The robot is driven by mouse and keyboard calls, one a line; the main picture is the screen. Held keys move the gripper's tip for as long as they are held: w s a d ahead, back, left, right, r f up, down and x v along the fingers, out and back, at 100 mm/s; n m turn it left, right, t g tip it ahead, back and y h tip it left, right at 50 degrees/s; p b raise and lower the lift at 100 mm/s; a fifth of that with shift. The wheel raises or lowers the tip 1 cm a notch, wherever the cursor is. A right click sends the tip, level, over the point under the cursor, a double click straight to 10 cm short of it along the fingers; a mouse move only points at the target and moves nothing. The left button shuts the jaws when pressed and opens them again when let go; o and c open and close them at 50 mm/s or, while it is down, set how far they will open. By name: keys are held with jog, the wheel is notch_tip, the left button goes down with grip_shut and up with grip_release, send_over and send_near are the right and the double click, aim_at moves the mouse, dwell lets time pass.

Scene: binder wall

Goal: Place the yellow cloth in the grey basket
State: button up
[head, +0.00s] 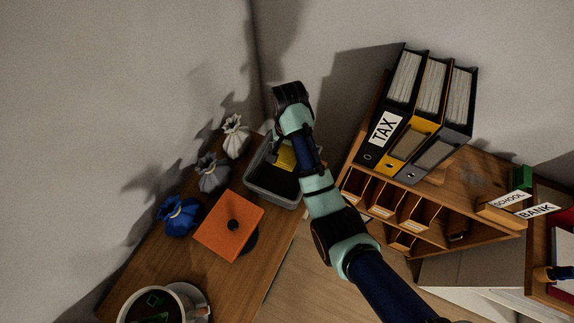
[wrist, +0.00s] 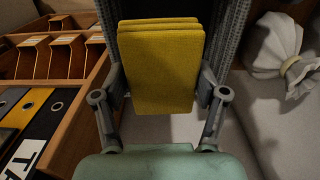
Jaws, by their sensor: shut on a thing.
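The yellow cloth (wrist: 160,65) is a folded stack between the fingers of my gripper (wrist: 160,95) in the wrist view. My gripper is shut on it, with one finger against each side. In the head view a part of the yellow cloth (head: 285,155) shows at the grey basket, beside my arm. The grey basket (head: 272,197) stands at the back of the wooden table. Its grey woven wall (wrist: 232,30) shows behind the cloth in the wrist view. My arm hides part of the basket, and I cannot tell whether the cloth touches its floor.
White (head: 236,137), grey (head: 212,174) and blue (head: 179,216) tied bags stand left of the basket. An orange square (head: 229,226) and a mug (head: 153,303) are nearer. A wooden organizer (head: 410,212) with binders (head: 425,85) stands close on the right.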

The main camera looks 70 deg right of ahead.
aim_at(288, 178)
notch_tip(288, 178, down, 18)
jog(key=b, duration=0.4)
jog(key=shift+r, duration=0.1)
jog(key=shift+f, duration=0.2)
jog(key=o, duration=1.1)
jog(key=shift+o, duration=0.2)
jog(key=shift+r, duration=0.1)
notch_tip(288, 178, up, 12)
jog(key=p, duration=0.3)
jog(key=shift+r, duration=0.1)
